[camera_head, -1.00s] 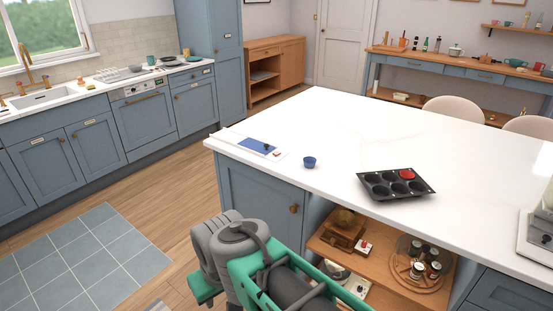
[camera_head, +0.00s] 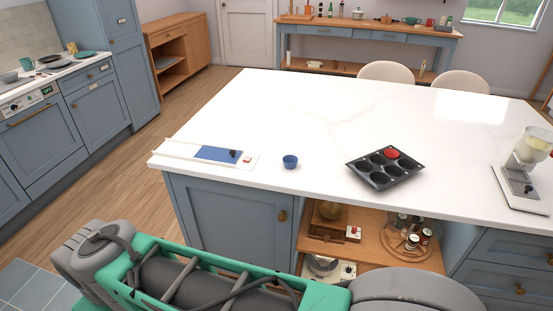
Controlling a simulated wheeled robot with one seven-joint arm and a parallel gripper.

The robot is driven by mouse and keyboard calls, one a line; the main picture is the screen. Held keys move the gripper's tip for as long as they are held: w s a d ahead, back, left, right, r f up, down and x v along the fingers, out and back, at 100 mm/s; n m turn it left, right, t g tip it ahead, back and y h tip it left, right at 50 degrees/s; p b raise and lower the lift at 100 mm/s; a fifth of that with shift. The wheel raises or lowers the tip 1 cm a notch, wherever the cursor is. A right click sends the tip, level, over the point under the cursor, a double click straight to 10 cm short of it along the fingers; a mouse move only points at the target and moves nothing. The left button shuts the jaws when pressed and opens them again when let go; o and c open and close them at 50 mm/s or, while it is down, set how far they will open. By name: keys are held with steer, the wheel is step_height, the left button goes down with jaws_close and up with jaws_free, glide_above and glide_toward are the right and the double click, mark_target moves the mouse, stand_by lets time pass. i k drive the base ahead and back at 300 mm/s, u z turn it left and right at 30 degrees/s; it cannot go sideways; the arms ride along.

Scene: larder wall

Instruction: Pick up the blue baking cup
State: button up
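The blue baking cup (camera_head: 290,161) stands on the white island top, near its front edge. It is small, with its open mouth facing up. It is left of the dark muffin tin (camera_head: 362,169), which has a red cup (camera_head: 391,153) in one of its back hollows. My arm shows in the foreground, in front of and below the island top. My gripper is not visible, so its state and its place relative to the cup do not show.
A blue mat (camera_head: 218,153) on a white board lies left of the cup. A kitchen scale (camera_head: 522,185) with a clear container stands at the right. The open shelf (camera_head: 372,252) below holds jars. Two chairs (camera_head: 385,72) stand behind the island. Much of the top is clear.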

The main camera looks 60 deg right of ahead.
mark_target(289, 161)
steer(key=z, duration=0.45)
steer(key=i, duration=0.75)
steer(key=z, duration=1.15)
steer(key=i, duration=0.5)
steer(key=z, duration=0.5)
